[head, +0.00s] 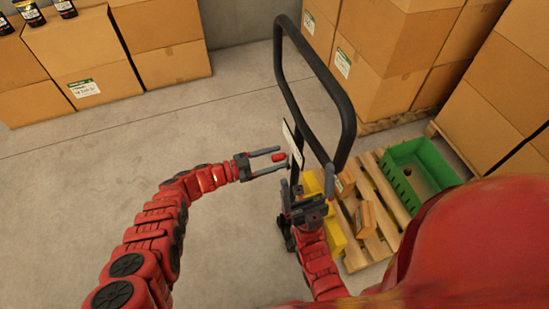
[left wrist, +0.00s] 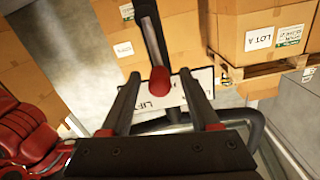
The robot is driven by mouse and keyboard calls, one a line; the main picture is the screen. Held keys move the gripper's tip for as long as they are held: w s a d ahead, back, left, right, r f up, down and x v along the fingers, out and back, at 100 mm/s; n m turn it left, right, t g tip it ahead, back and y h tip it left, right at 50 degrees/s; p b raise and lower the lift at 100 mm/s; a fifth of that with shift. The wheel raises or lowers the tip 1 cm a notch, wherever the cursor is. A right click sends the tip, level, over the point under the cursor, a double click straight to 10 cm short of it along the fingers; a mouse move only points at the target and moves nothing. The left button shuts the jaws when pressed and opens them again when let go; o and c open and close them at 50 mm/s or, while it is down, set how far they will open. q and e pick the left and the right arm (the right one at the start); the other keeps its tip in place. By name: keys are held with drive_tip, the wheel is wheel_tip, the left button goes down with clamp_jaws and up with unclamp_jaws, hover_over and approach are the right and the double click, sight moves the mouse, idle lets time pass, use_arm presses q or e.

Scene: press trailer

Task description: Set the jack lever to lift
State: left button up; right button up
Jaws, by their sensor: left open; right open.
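The jack lever shows as a red knob (head: 278,156) on a dark stalk, beside a white plate (head: 292,143) below the jack's black loop handle (head: 346,110). In the left wrist view, the red knob (left wrist: 160,80) appears between the two fingers, and the plate (left wrist: 200,95) behind it carries partly hidden lettering that reads like "LIFT". My left gripper (head: 281,160) is open, its fingers on either side of the knob; I cannot tell whether they touch it. My right gripper (head: 293,187) is open, just below the plate, close to the jack's mast.
A wooden pallet (head: 375,195) with a green crate (head: 418,170) and small boxes lies at the right, beside a yellow part (head: 335,240). Stacked cartons (head: 85,60) stand at the back left, with more at the right. Floor at left is clear.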

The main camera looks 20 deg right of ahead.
use_arm(q)
drive_tip(key=shift+c, duration=0.2)
clamp_jaws()
idle(1.1)
